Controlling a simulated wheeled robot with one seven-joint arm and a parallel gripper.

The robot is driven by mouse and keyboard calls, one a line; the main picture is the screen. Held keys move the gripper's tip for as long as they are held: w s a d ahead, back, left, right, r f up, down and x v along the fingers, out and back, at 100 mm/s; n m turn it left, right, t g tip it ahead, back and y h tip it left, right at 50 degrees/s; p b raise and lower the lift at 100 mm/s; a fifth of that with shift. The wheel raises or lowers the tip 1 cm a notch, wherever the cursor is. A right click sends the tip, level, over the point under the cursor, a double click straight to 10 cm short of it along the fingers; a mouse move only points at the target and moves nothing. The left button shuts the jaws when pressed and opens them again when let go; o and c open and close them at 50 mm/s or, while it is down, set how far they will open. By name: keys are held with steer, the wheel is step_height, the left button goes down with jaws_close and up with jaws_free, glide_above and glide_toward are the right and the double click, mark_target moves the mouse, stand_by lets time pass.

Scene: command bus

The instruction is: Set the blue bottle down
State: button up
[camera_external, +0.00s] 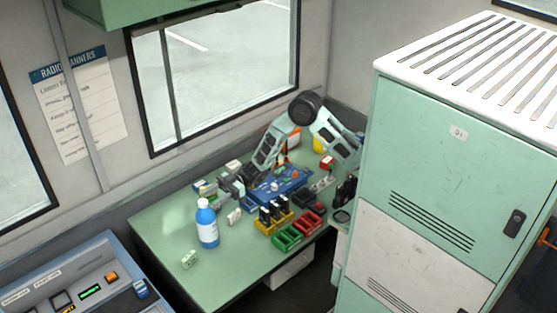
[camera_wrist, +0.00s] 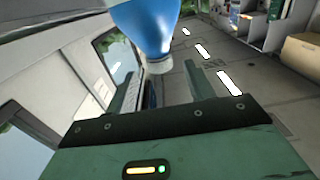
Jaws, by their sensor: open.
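The blue bottle (camera_external: 207,228) has a white cap and a pale label. It stands upright on the green table (camera_external: 160,222), near its left front side. My gripper (camera_external: 222,184) is just behind and to the right of the bottle's top. In the wrist view the bottle (camera_wrist: 146,22) shows at the top, its cap pointing down in the picture. My gripper (camera_wrist: 165,82) is open there, with the cap in front of the gap between its fingers. I cannot tell whether a finger touches the bottle.
Green (camera_external: 287,238), yellow (camera_external: 268,228) and red bins stand right of the bottle. A blue tray (camera_external: 280,187) lies behind them. A tall green cabinet (camera_external: 455,150) stands at the right. The table's left side is mostly clear.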

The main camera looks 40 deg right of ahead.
steer(key=d+m+t+h, duration=0.6)
steer(key=d+t+h, duration=0.1)
steer(key=d+h, duration=0.25)
steer(key=s+d+m+g+h, duration=0.1)
steer(key=s+d, duration=0.3)
steer(key=s, duration=0.4)
steer(key=s+d+f+m+g+h, duration=0.1)
steer(key=s+d+m+g+h, duration=0.1)
steer(key=s, duration=0.6)
steer(key=s+d+f+m+g+h, duration=0.1)
steer(key=s+d+g+h, duration=0.2)
steer(key=s+d+h, duration=0.2)
steer(key=s+d, duration=0.3)
steer(key=shift+d+m+g+b, duration=0.25)
steer(key=shift+m+g+b, duration=0.05)
steer(key=shift+b, duration=0.05)
steer(key=shift+s, duration=0.1)
step_height(320, 180, up, 3)
steer(key=p, duration=0.3)
